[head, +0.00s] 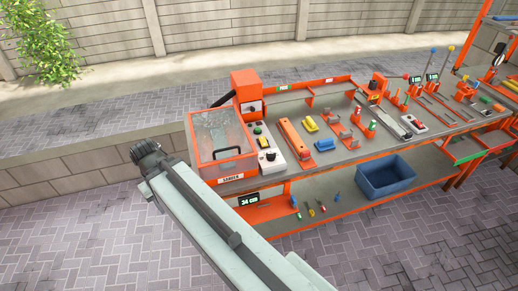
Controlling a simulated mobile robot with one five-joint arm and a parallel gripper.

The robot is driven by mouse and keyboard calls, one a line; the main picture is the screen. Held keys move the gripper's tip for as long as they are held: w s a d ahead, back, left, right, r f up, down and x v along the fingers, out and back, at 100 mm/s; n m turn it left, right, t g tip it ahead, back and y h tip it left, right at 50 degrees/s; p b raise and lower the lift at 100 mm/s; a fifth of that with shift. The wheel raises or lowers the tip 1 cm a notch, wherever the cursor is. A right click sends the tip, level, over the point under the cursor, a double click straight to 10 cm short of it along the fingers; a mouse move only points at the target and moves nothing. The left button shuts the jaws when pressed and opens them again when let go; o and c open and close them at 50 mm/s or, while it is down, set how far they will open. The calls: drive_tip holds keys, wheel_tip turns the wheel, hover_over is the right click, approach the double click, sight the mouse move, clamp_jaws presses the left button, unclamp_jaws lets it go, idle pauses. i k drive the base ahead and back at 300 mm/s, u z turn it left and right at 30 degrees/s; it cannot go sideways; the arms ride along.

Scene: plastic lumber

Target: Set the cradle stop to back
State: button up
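I cannot pick out a cradle stop for certain, and no setting of it can be read at this size. An orange machine with a clear-covered box (221,143) stands at the left end of the workbench (348,155). Beside it is a pale control panel (261,160) with a green button and a yellow control. A long orange fixture (296,143) lies just right of that panel. My pale arm link crosses the lower middle, with a dark joint at its upper left end, left of the bench. I see no gripper fingers.
A blue bin (385,177) and several small tools (310,210) are on the lower shelf. A small display (249,200) reads "34 cm". Several fixtures and tools crowd the bench's right part. Paved floor (60,240) is clear at the left. A low wall runs behind.

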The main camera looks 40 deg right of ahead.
sight(305, 154)
drive_tip(key=u, duration=1.7)
drive_tip(key=k, duration=1.25)
drive_tip(key=z, duration=1.05)
drive_tip(key=i, duration=1)
drive_tip(key=u, duration=0.05)
